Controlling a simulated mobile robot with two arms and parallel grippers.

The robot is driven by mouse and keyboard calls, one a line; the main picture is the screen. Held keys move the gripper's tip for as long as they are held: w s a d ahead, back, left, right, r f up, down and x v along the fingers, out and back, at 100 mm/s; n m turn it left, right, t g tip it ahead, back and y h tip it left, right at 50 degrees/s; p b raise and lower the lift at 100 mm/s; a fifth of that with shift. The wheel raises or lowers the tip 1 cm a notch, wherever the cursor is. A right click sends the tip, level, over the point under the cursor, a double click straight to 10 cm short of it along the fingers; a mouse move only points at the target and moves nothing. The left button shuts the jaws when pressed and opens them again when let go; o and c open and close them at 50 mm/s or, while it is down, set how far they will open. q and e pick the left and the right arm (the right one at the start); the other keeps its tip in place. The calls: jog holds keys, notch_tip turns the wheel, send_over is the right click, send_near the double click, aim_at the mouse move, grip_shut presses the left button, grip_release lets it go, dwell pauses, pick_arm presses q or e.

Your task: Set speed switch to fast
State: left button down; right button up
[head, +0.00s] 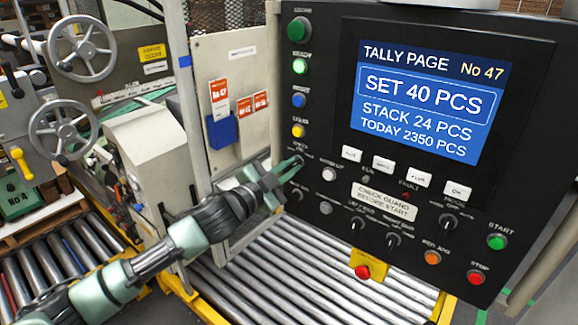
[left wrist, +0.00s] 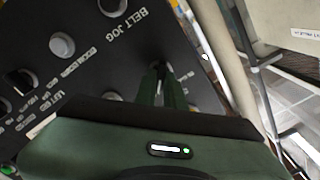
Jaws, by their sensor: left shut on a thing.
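The black control panel (head: 400,225) fills the right of the head view. My left gripper (head: 298,162) is at its left edge, below the yellow button (head: 298,130). It is shut on a small dark switch knob, apparently the speed switch, mostly hidden by the fingers; the label above it is too small to read surely. In the left wrist view, the green fingers of my left gripper (left wrist: 164,80) meet at this knob on the panel face. Which setting the knob points to cannot be told. My right gripper is not in view.
Close to the fingers are a white button (head: 329,174) and another dark knob (head: 296,195). A "BELT JOG" label (left wrist: 127,24) shows in the left wrist view. A blue screen (head: 420,100) sits above. Rollers (head: 290,270) lie below the panel; a grey cabinet stands left.

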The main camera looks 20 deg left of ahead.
pick_arm(q)
jog(key=shift+m, duration=0.4)
jog(key=c, duration=1.5)
grip_release()
jog(key=shift+s, duration=0.1)
jog(key=shift+s+a+f, duration=0.15)
jog(key=shift+s+f, duration=0.05)
jog(key=shift+s, duration=0.05)
jog(key=b+v, duration=0.3)
jog(key=v, duration=0.4)
jog(key=shift+r, duration=0.2)
